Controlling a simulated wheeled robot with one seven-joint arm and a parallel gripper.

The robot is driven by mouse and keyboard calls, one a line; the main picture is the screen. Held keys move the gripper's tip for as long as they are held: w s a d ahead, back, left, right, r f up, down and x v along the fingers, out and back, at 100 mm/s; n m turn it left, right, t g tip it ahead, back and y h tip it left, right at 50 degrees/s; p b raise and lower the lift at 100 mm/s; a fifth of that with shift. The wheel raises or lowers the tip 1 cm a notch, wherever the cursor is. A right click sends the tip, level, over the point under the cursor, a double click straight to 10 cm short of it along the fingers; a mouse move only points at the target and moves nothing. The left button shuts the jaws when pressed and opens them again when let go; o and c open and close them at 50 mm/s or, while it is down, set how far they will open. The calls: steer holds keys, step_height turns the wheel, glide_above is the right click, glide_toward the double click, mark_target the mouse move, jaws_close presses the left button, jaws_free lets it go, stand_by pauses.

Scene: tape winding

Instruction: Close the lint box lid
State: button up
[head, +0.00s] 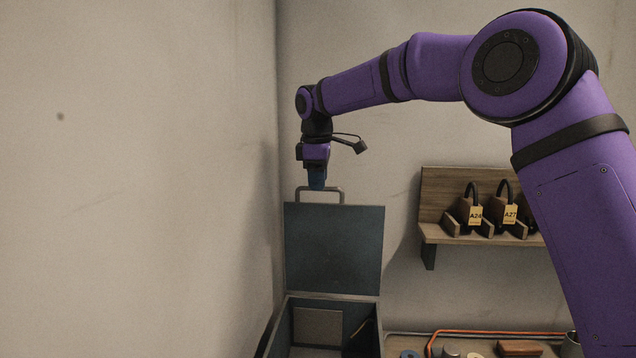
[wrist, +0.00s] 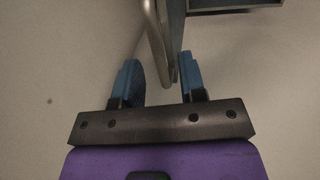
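The lint box (head: 322,327) is a dark grey-blue box at the bottom of the head view, beside the corner of the walls. Its lid (head: 334,250) stands upright, open, with a metal loop handle (head: 320,190) on its top edge. My gripper (head: 316,185) points down at the handle's left part. In the wrist view my gripper (wrist: 161,82) has its two blue fingers apart, with the handle (wrist: 154,45) and the lid's edge (wrist: 175,35) reaching between them. A gap shows beside the left finger; whether the right finger touches is unclear.
A wooden wall shelf (head: 440,235) with tagged dark items stands right of the lid. Below it a work surface (head: 400,345) holds an orange cable (head: 480,332), a brown block (head: 520,348) and a cup (head: 571,345). The left wall (head: 140,180) is close to the box.

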steer(key=shift+w+f, duration=0.1)
steer(key=shift+f, duration=0.45)
jaws_close()
